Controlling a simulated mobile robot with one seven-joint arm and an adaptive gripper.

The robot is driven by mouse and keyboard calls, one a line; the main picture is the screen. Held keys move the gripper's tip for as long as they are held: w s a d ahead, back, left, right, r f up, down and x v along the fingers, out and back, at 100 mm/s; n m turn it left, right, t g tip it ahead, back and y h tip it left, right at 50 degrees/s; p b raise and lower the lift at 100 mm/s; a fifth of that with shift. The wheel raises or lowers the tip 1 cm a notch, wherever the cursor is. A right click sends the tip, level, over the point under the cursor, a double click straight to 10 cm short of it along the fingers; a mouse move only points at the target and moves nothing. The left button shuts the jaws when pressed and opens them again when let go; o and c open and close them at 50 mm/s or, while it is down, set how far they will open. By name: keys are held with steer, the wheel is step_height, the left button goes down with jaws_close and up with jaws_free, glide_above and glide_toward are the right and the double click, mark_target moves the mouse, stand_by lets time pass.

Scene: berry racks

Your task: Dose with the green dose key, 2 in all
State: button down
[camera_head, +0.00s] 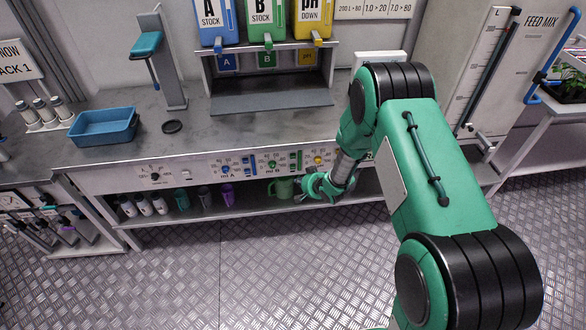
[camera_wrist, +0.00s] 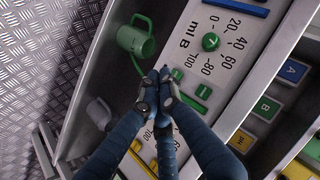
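In the head view my gripper (camera_head: 308,190) is low at the counter front, right of the green jug (camera_head: 283,188). The green bottle B (camera_head: 265,20) stands above.
Blue (camera_head: 247,163) and yellow (camera_head: 318,160) controls flank the green ones. The green jug (camera_wrist: 137,38) and a grey jug (camera_wrist: 98,112) stand on the shelf under the panel. Purple and grey cups (camera_head: 205,195) are further left. A blue tray (camera_head: 103,137) sits on the counter.

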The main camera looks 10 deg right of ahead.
steer(key=shift+s+a+f+y, duration=0.15)
steer(key=shift+a+f, duration=0.05)
steer(key=shift+f, duration=0.4)
steer(key=shift+s+a+f+y, duration=0.1)
steer(key=shift+s+a+f, duration=0.1)
steer(key=shift+f, duration=0.35)
steer(key=shift+s+a+f+y, duration=0.1)
steer(key=shift+a+f+y, duration=0.1)
steer(key=shift+f, duration=0.4)
steer(key=shift+w, duration=0.15)
glide_toward(291, 169)
steer(key=shift+w+a+f, duration=0.4)
steer(key=shift+w+f, duration=0.05)
steer(key=shift+f, duration=0.3)
steer(key=shift+w+a+f, duration=0.45)
steer(key=shift+f, duration=0.3)
steer(key=shift+w+a+f, duration=0.4)
steer(key=shift+w+f, duration=0.05)
steer(key=shift+f, duration=0.3)
steer(key=shift+w, duration=0.9)
steer(key=shift+s, duration=0.9)
steer(key=shift+s, duration=0.15)
steer(key=shift+s+p, duration=0.65)
steer(key=shift+s, duration=1.75)
